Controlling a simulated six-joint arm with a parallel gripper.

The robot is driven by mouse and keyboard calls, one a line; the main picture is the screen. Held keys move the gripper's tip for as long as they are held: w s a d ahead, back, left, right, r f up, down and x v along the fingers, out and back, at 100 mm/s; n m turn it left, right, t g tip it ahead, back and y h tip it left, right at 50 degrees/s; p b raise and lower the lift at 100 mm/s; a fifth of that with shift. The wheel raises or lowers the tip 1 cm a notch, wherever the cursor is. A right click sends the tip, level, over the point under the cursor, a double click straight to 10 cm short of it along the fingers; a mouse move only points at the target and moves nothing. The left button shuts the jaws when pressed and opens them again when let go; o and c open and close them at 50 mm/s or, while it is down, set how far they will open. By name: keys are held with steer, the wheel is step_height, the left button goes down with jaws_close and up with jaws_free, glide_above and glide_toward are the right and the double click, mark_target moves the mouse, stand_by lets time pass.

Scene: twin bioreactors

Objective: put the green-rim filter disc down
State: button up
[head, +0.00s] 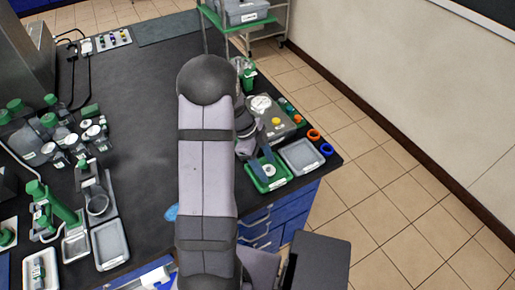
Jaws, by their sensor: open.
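My gripper (264,157) is at the right part of the dark bench, partly hidden behind my own arm. Its jaws are open, just above the green tray (262,188). A small pale round disc (269,171) shows in that tray, just below the fingertips in the picture. It may be the green-rim filter disc, but it is too small for me to make out its rim colour. I cannot tell whether it touches a finger.
A grey tray (301,156) is right of the green one. An orange ring (313,134) and a blue ring (326,149) lie near the bench edge. A round-dialled device (261,104) stands behind. Several green-capped bottles crowd the left; the bench middle left of my arm is clear.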

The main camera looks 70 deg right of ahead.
steer(key=b+v, duration=0.2)
steer(key=v, duration=0.9)
steer(key=shift+w+r, duration=0.15)
steer(key=shift+r, duration=0.25)
steer(key=w+a+f+n+t+h, duration=0.1)
steer(key=w+a+f+n+t, duration=0.1)
steer(key=w+a+n, duration=1.45)
steer(key=a+f+n+t+y, duration=0.1)
steer(key=a+f+n+t, duration=0.1)
steer(key=a+n, duration=1.7)
steer(key=a+f, duration=0.1)
steer(key=a, duration=0.4)
steer(key=shift+s+a+t, duration=0.15)
steer(key=shift+s+t, duration=0.05)
steer(key=shift+t, duration=0.1)
steer(key=shift+f+n, duration=0.1)
steer(key=shift+n, duration=0.15)
